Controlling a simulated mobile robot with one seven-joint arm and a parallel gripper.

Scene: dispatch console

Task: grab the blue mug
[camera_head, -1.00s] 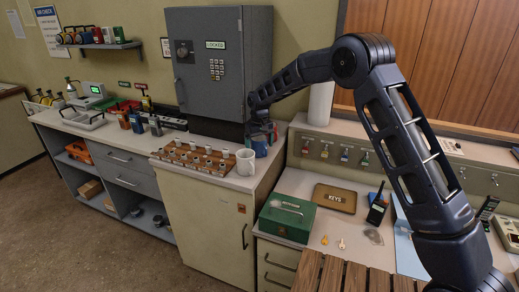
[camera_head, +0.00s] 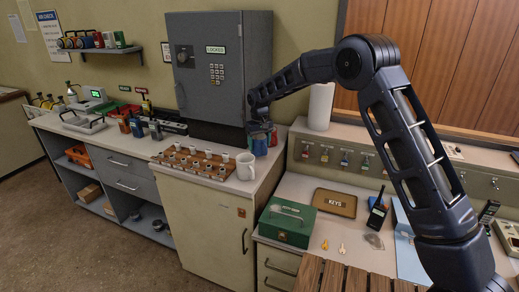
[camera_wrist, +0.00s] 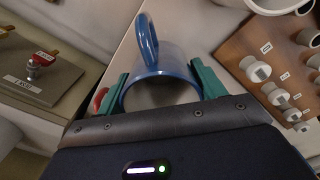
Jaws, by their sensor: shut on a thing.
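The blue mug (camera_head: 259,146) stands on the counter beside the grey locked cabinet, partly covered by my gripper (camera_head: 260,132) in the head view. In the wrist view the blue mug (camera_wrist: 165,62) sits between the two green fingers of my gripper (camera_wrist: 161,84), one finger on each side of its body. The fingers are shut on it. Its handle points away from my wrist, toward the top of the picture. The wrist view shows its open rim. I cannot tell whether its base is clear of the counter.
A white mug (camera_head: 246,166) stands just in front, close to a wooden rack (camera_head: 190,163) of several labelled pegs. A red thing (camera_wrist: 101,98) shows beside one finger. The grey cabinet (camera_head: 222,75) rises behind. A paper roll (camera_head: 320,106) stands to the right.

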